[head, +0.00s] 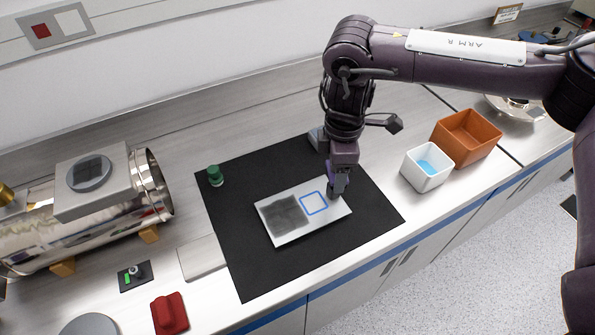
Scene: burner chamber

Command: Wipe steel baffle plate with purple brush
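The steel baffle plate (290,234) lies flat on the black mat, with a dark smudged patch on its left half and a blue square outline on its right half. My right gripper (336,196) points down at the plate's right end, just beside the blue outline. Its fingers are small and dark here, so I cannot tell whether they are open or shut, or whether they touch the plate. I cannot make out a purple brush apart from the purple-grey gripper. My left gripper is not in view.
The black mat (262,274) has bare room around the plate. A green-capped bottle (215,176) stands at its upper left. A white bin (426,168) with something blue inside and an orange bin (466,138) stand right. A metal cylinder (70,217) and red block (169,313) are left.

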